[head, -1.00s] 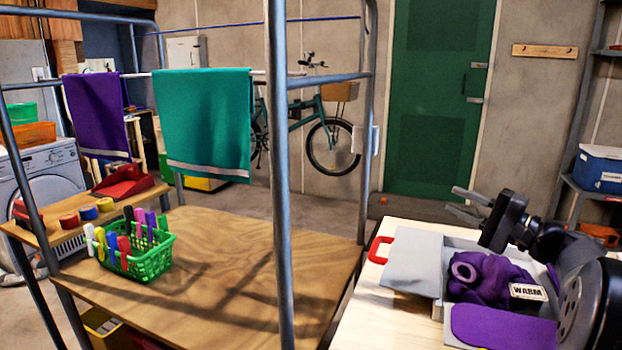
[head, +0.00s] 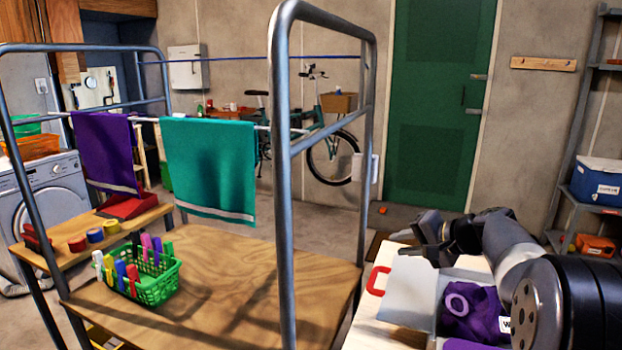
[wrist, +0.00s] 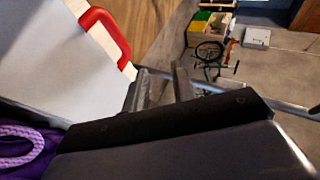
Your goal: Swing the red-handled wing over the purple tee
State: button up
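The grey wing (head: 407,288) lies out flat to the left of the purple tee (head: 470,315) on a pale wooden top. Its red handle (head: 377,280) is at its left edge. In the wrist view the wing (wrist: 45,40) and red handle (wrist: 108,32) show at the upper left, and a bit of the tee (wrist: 20,148) at the lower left. My gripper (head: 412,235) is above the wing's far side, right of the handle. In the wrist view its two fingers (wrist: 160,85) stand apart with nothing between them. My arm hides the tee's right part.
A metal-framed rack with a wooden shelf (head: 215,290) stands left of the work top; its upright (head: 285,180) is near the handle. A green basket of markers (head: 150,280) sits on that shelf. Purple and teal towels (head: 210,165) hang on the rail.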

jog(key=a+h+p, duration=0.1)
jog(key=w+a+f+g+h+p, duration=0.1)
jog(key=p, duration=0.1)
jog(key=shift+a+f+n, duration=0.1)
jog(key=shift+f+n, duration=0.15)
jog(key=shift+n, duration=0.05)
jog(key=shift+w+a+f+g+h+p, duration=0.1)
jog(key=shift+a+f+g+h+p, duration=0.15)
jog(key=shift+f+p, duration=0.2)
jog(key=shift+a+f+g+h+p, duration=0.15)
jog(key=shift+f+h+p, duration=0.1)
jog(key=shift+f+p, duration=0.15)
jog(key=shift+r, duration=0.15)
